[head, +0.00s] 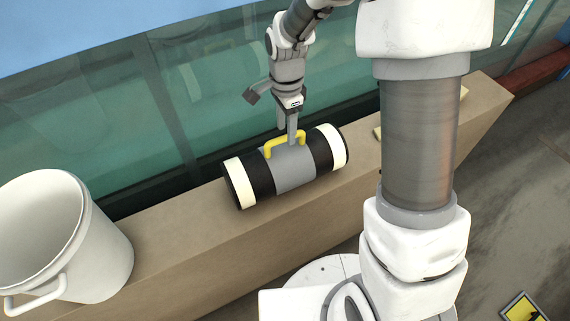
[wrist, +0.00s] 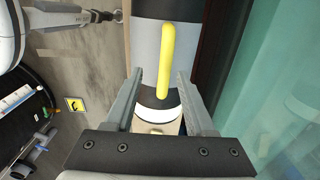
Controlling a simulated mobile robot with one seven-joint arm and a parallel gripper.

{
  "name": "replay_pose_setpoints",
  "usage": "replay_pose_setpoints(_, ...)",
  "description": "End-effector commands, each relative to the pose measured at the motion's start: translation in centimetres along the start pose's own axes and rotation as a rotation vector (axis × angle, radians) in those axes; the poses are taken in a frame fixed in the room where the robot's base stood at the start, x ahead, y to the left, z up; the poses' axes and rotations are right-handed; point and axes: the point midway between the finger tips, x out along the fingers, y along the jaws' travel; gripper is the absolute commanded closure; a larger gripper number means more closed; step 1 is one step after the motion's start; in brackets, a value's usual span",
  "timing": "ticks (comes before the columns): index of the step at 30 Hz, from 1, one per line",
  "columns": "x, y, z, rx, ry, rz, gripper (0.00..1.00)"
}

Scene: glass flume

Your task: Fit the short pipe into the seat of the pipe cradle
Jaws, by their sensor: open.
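The short pipe (head: 292,168) lies on its side on the tan ledge, with a grey middle, black bands and cream bands near its ends. A yellow handle (head: 270,146) stands on its top. My gripper (head: 291,138) is at the handle, pointing down. In the wrist view the handle (wrist: 165,62) runs between the two open fingers (wrist: 158,76), with a gap on both sides. I cannot clearly make out the pipe cradle. A pale yellow piece (head: 377,132) shows beside my column, mostly hidden, and I cannot tell whether it is part of the cradle.
The ledge (head: 185,245) runs along the green glass wall (head: 110,130), close behind the pipe. A white bucket (head: 105,262) stands on the ledge at the left. A yellow-and-black item (head: 522,307) lies on the floor at the lower right. The ledge between bucket and pipe is clear.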

Motion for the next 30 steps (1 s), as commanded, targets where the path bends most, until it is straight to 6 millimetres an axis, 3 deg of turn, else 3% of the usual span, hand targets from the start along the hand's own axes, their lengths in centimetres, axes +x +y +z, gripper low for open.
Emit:
replay_pose_setpoints(10, 4.5, -0.7, 0.0, 0.000, -0.001, 0.003, 0.45)
replay_pose_setpoints(20, 5.1, -0.7, -0.1, 0.000, 0.000, 0.000, 0.47)
replay_pose_setpoints(28, 5.1, -0.7, -0.1, 0.000, 0.000, 0.000, 0.96)
replay_pose_setpoints(30, 5.0, -0.7, -0.1, 0.000, 0.000, 0.000, 1.00)
